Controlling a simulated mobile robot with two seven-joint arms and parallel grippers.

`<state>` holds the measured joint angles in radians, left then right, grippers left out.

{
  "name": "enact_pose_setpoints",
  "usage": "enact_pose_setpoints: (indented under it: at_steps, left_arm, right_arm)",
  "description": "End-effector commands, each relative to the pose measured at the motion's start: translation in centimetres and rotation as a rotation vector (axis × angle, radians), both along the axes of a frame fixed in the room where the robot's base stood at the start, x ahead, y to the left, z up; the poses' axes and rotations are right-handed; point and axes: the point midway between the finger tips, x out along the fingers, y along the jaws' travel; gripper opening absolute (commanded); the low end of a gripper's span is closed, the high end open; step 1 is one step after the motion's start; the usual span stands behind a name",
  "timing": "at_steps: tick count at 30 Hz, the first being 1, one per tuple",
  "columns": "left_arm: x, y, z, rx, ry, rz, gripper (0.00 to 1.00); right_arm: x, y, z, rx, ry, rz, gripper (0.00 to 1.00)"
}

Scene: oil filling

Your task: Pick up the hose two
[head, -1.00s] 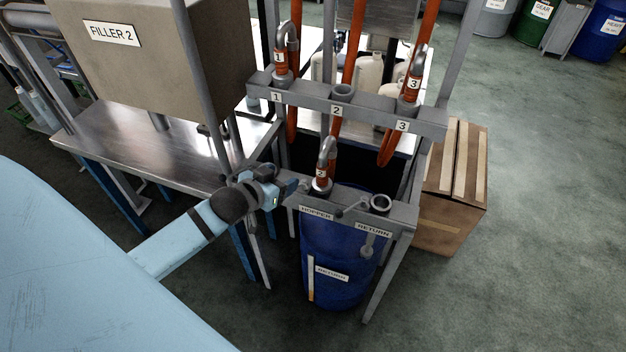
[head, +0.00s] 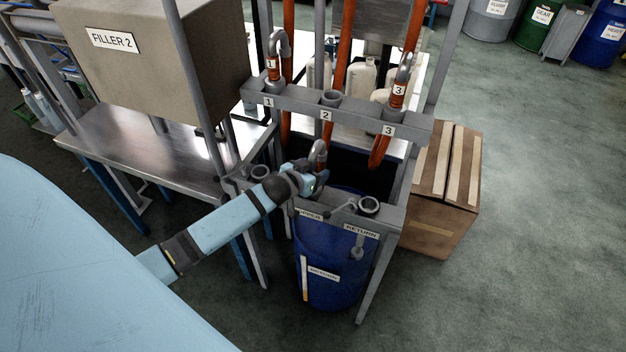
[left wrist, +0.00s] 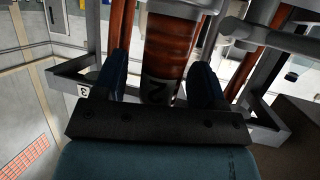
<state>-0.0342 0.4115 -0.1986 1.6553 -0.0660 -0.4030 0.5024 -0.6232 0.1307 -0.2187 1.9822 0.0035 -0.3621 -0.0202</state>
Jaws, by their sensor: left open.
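Hose two (head: 318,152) stands in the front rack by the HOPPER label, its grey hooked top showing and its lower part hidden behind my left gripper (head: 319,180). In the left wrist view, the orange-red hose end with a "2" label (left wrist: 172,50) lies between the two dark fingers of my left gripper (left wrist: 163,82). The fingers are open, one on each side of the hose, with no clear grip on it. Slot 2 (head: 332,97) on the back rack is empty. My right gripper is not in view.
Hose one (head: 274,65) and hose three (head: 398,92) hang in the back rack. The RETURN socket (head: 369,205) is just right of my gripper, above a blue drum (head: 335,262). A cardboard box (head: 440,225) stands right; a metal table (head: 150,150) is left.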

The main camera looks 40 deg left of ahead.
Motion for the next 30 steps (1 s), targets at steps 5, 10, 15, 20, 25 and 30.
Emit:
enact_pose_setpoints:
  at_steps: [5,10,15,20,25,30]
  left_arm:
    - [0.1,0.0,-0.1,0.000,0.000,0.000,0.65]
    - [0.1,0.0,-0.1,0.000,0.000,0.000,0.38]
    - [0.1,0.0,-0.1,0.000,0.000,0.000,0.00]
    - [0.1,0.0,0.0,0.000,-0.002,-0.001,0.00]
    - [0.1,0.0,0.1,0.000,-0.002,-0.001,0.00]
    - [0.2,0.0,0.9,0.001,-0.004,0.000,0.00]
  right_arm:
    - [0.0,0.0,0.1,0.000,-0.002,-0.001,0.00]
    - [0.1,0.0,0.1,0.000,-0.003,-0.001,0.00]
    - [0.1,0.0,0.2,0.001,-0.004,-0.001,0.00]
    - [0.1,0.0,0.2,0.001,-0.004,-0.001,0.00]
    - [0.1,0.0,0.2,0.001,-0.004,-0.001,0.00]
    - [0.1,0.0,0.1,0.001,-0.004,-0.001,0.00]
